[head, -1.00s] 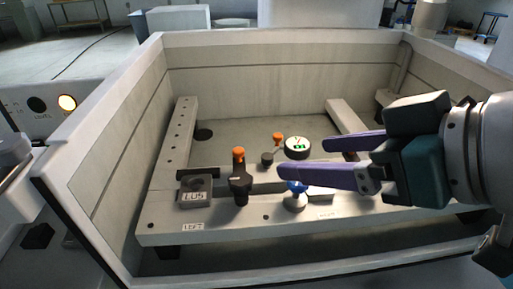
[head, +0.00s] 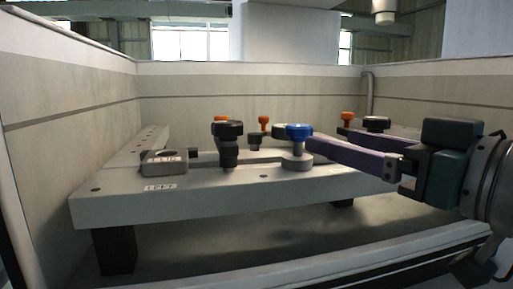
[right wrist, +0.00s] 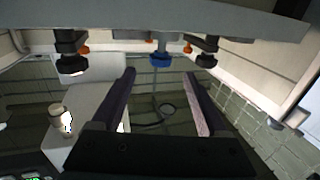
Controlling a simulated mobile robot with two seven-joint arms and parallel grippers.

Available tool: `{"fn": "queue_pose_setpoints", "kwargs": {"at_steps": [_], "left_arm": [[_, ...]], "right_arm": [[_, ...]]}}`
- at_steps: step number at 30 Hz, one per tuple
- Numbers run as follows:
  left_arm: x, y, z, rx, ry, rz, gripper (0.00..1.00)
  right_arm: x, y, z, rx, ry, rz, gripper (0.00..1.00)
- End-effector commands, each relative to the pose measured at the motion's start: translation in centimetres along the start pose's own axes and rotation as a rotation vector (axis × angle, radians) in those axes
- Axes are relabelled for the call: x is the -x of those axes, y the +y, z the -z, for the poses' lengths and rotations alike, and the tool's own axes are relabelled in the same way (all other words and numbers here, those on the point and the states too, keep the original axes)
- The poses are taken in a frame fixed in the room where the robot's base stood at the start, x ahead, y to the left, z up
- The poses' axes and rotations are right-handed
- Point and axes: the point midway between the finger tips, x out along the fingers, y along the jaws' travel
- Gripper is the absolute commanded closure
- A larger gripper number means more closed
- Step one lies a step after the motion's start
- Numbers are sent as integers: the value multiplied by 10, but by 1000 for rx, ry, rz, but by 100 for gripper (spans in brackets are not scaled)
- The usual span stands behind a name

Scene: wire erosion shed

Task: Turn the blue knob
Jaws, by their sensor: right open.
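The blue knob (head: 299,131) stands upright on a round grey base on the pale fixture plate (head: 215,200). My right gripper (head: 338,145) comes in from the right with its purple fingers level. The nearer fingertip ends just right of the knob at about its height; I cannot tell whether it touches. In the right wrist view the fingers (right wrist: 159,74) are apart with nothing between them. The blue knob (right wrist: 160,60) shows there just beyond the tips, roughly centred between them. My left gripper is not in view.
A black knob (head: 227,130) stands left of the blue one, and another (head: 377,123) stands behind my right gripper. Small orange knobs (head: 264,121) stand farther back. A grey block (head: 164,162) sits at the plate's left. Tank walls (head: 70,125) enclose the plate.

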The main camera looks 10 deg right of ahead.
Motion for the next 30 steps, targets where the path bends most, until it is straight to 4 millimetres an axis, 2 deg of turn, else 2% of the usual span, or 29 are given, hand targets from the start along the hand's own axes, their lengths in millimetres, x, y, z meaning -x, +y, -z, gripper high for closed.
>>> {"fn": "queue_pose_setpoints", "kwargs": {"at_steps": [9,15,26,30], "left_arm": [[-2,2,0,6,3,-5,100],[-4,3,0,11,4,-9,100],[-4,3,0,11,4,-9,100],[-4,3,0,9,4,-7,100]], "right_arm": [[-57,-1,1,-3,0,1,23],[-80,-1,0,-2,-2,2,23],[-87,-1,0,-1,-3,2,23],[-86,-1,0,-1,-3,2,36]]}}
